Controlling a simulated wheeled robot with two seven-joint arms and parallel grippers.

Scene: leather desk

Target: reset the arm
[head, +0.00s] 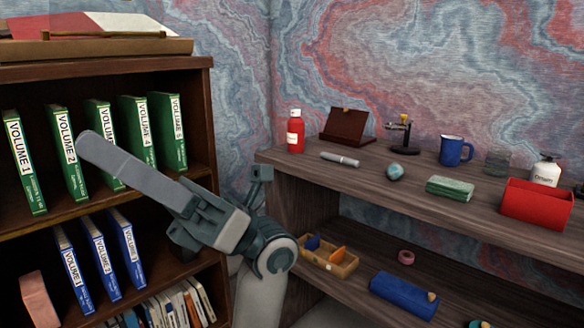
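My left gripper (97,150) reaches up and left from my wrist, in front of the bookcase (212,140). One long grey finger shows, and a second finger cannot be made out. Its tip overlaps the green books Volume 2 (68,150) and Volume 3 (100,118) in the picture. I cannot tell whether it touches them. Nothing is seen held in it. My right gripper is not in view.
Green volumes stand on the upper shelf, blue volumes (104,268) below.

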